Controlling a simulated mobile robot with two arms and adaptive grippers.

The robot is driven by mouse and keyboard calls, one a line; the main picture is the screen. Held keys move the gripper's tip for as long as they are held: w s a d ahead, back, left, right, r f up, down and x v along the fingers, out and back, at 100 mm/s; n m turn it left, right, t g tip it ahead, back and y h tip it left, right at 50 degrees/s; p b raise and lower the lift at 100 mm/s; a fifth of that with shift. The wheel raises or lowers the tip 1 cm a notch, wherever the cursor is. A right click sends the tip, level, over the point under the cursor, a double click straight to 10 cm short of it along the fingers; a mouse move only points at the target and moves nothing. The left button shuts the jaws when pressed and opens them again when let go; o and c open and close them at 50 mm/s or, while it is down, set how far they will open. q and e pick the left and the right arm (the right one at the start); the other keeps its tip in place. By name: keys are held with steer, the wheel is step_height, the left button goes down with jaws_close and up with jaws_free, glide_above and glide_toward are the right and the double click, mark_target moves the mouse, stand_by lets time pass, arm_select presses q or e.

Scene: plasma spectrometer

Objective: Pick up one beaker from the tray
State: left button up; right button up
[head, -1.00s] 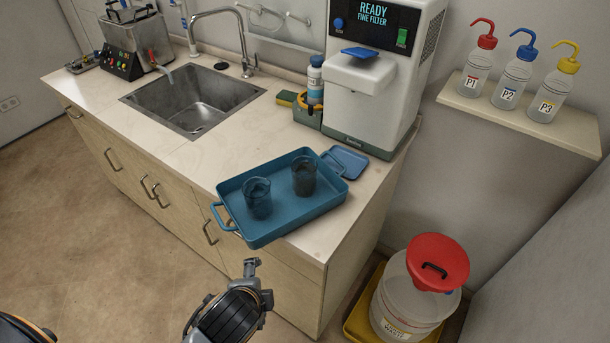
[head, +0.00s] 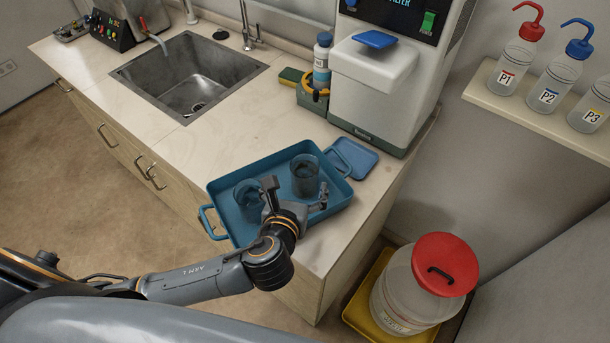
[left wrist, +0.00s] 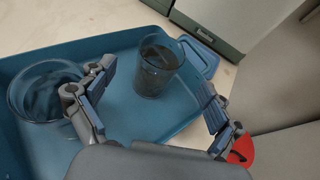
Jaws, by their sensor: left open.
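A blue tray (head: 225,183) sits on the counter near its right end and holds two clear glass beakers, both upright. The right beaker (head: 305,176) stands toward the back right; the left beaker (head: 247,208) is partly hidden behind my gripper. My left gripper (head: 297,196) is open and empty over the front of the tray. In the left wrist view, the right beaker (left wrist: 157,68) lies ahead between the spread fingers (left wrist: 150,90), apart from both. The left beaker (left wrist: 40,92) is just outside the left finger there. My right gripper is not in view.
A small blue tray (head: 352,158) and the white filter machine (head: 375,90) stand behind the blue tray. A bottle (head: 322,60) stands beside the machine. The sink (head: 190,80) is at the left. A bucket with a red lid (head: 445,263) stands on the floor at right.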

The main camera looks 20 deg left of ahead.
mark_target(301, 178)
arm_select(q)
steer(key=x, duration=0.2)
steer(key=shift+w+f, duration=0.2)
steer(key=shift+w, duration=0.2)
steer(key=shift+p+x, duration=0.4)
steer(key=shift+x, duration=0.55)
steer(key=w+f, duration=0.2)
steer(key=shift+w+a, duration=0.1)
steer(key=shift+w, duration=0.3)
steer(key=shift+s, duration=0.15)
steer(key=shift+c, duration=0.2)
steer(key=c, duration=1.1)
steer(key=shift+c, duration=0.7)
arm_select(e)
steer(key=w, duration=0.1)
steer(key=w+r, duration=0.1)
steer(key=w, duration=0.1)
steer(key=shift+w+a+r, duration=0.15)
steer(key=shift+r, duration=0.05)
